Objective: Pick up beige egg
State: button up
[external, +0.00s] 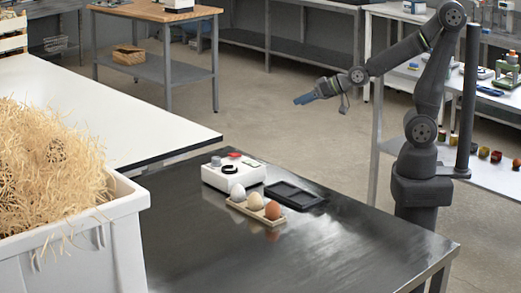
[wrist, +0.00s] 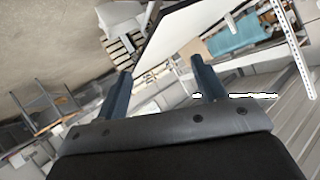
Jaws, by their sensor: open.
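The beige egg (external: 255,201) sits in the middle of a small tan tray (external: 251,213) on the dark metal table. A white egg (external: 238,192) is on its left and a brown egg (external: 272,210) on its right. My gripper (external: 303,99) is high above and beyond the table's far side, well away from the eggs and empty. In the wrist view my gripper (wrist: 162,66) shows two blue-grey fingers spread apart with nothing between them. No egg shows in the wrist view.
A white device (external: 233,172) with a black knob stands behind the tray, and a black shallow tray (external: 294,195) lies to the right. A white bin (external: 112,250) of straw fills the left front. The dark table's right and front are clear.

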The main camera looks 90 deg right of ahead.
jog(key=w+a+r+m+g+y, duration=0.2)
jog(key=w+a+m+g+y, duration=0.1)
jog(key=w+a, duration=0.65)
jog(key=w+a+r+m+g+y, duration=0.25)
jog(key=w+a, duration=0.45)
jog(key=a, duration=0.6)
jog(key=m+g+h, duration=0.2)
jog(key=m+g, duration=0.5)
send_over(255, 194)
jog(key=d, duration=0.3)
jog(key=f, duration=0.3)
jog(key=a+f, duration=0.1)
jog(key=f, duration=0.6)
jog(key=shift+w+a+f, duration=0.3)
jog(key=shift+w+f, duration=0.05)
jog(key=shift+s+a+f, duration=0.15)
jog(key=shift+f, duration=1.2)
jog(key=shift+s+a+f, duration=0.1)
jog(key=shift+s+f, duration=0.05)
jog(key=shift+f, duration=1.2)
